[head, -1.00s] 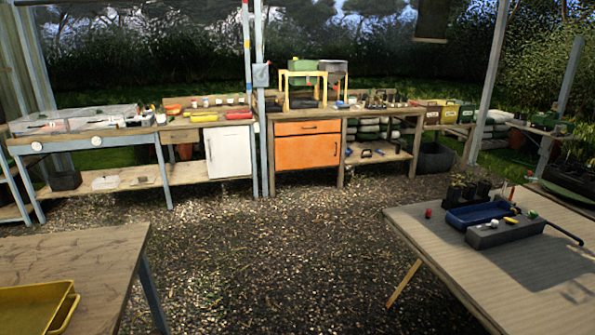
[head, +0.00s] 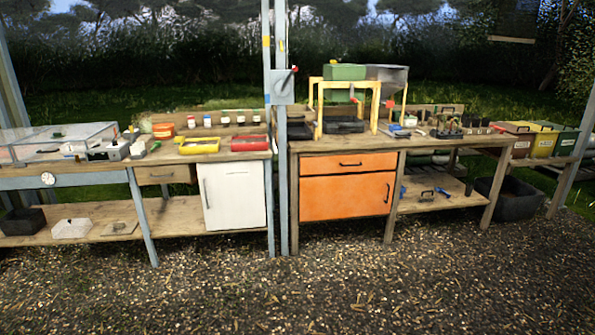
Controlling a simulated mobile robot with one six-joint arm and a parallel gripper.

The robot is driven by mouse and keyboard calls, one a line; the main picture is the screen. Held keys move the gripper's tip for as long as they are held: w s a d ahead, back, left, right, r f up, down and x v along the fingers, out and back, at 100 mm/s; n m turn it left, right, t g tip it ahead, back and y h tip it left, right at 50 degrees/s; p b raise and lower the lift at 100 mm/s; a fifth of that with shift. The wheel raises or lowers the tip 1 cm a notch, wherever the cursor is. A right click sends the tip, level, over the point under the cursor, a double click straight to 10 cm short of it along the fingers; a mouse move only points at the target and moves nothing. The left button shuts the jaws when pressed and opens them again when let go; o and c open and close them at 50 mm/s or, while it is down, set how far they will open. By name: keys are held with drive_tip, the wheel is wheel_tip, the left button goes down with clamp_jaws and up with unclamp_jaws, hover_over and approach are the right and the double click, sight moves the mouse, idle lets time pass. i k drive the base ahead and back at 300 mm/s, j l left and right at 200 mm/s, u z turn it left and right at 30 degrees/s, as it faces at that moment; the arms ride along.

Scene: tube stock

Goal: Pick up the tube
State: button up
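I cannot make out a tube for certain among the small items on the benches. A grey block with small pieces on it (head: 117,150) stands on the left bench, too small to read clearly. My gripper is not in view.
The left bench carries a clear-lidded tray (head: 60,142), a yellow tray (head: 200,146) and a red tray (head: 250,143). The right bench has an orange cabinet (head: 345,187) and a yellow stand (head: 318,108). A blue-grey post (head: 281,200) stands between them. The gravel floor (head: 330,295) in front is open.

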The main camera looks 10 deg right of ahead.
sight(476, 121)
drive_tip(key=i+l+z, duration=0.3)
drive_tip(key=i, duration=0.3)
drive_tip(key=i+l+z, duration=0.2)
drive_tip(key=i+z, duration=0.15)
drive_tip(key=i, duration=0.3)
drive_tip(key=i+z, duration=0.3)
drive_tip(key=i, duration=0.3)
drive_tip(key=i+j+z, duration=0.15)
drive_tip(key=i+z, duration=0.2)
drive_tip(key=i, duration=0.3)
drive_tip(key=i+j+z, duration=0.3)
drive_tip(key=i, duration=0.3)
